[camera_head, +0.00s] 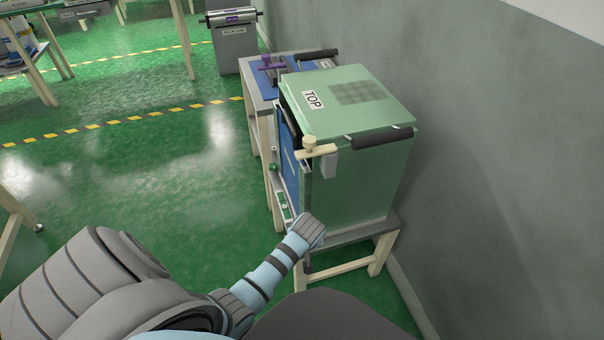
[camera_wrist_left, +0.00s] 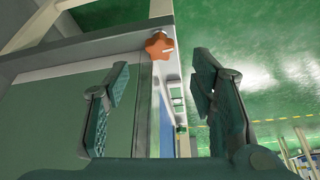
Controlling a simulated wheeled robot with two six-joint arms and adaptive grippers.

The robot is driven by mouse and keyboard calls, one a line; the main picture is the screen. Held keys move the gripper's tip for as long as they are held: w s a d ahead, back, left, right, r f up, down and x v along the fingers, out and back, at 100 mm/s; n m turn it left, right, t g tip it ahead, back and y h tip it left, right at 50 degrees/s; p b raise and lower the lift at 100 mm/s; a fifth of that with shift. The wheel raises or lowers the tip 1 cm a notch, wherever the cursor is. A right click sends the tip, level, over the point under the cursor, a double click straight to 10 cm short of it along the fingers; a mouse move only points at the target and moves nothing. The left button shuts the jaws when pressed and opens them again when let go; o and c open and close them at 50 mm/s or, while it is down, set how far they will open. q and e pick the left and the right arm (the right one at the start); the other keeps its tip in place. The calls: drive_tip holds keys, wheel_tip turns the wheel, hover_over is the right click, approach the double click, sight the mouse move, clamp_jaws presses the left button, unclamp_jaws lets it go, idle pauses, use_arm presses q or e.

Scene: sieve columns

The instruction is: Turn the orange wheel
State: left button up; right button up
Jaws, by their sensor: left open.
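The small orange wheel (camera_wrist_left: 159,46), a lobed star-shaped knob, shows in the left wrist view near the top centre. It sits at the edge of a grey frame beside a pale panel strip. My left gripper (camera_wrist_left: 160,80) is open, with its two green fingers apart and nothing between them. The wheel lies beyond the fingertips, roughly in line with the gap, and I see no contact. In the head view my left arm reaches to the lower front of the green cabinet (camera_head: 352,175); its gripper and the orange wheel are hidden there. My right gripper is in neither view.
The cabinet, marked TOP, stands on a pale-legged table (camera_head: 330,277) close to the grey wall (camera_head: 480,180). A cream T-shaped handle (camera_head: 316,151) sticks out at its upper front corner. Green floor (camera_head: 150,190) to the left is clear.

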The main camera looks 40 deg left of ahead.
use_arm(q)
drive_tip(key=b+x, duration=0.3)
drive_tip(key=x, duration=0.3)
drive_tip(key=shift+f, duration=0.3)
drive_tip(key=shift+w+a+f, duration=0.15)
drive_tip(key=shift+w+f, duration=0.05)
drive_tip(key=shift+f, duration=0.05)
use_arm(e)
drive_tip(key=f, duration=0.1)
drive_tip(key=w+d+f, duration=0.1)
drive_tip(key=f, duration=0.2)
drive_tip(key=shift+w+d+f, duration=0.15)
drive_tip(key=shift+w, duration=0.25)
use_arm(q)
drive_tip(key=shift+r, duration=0.1)
drive_tip(key=c, duration=1.1)
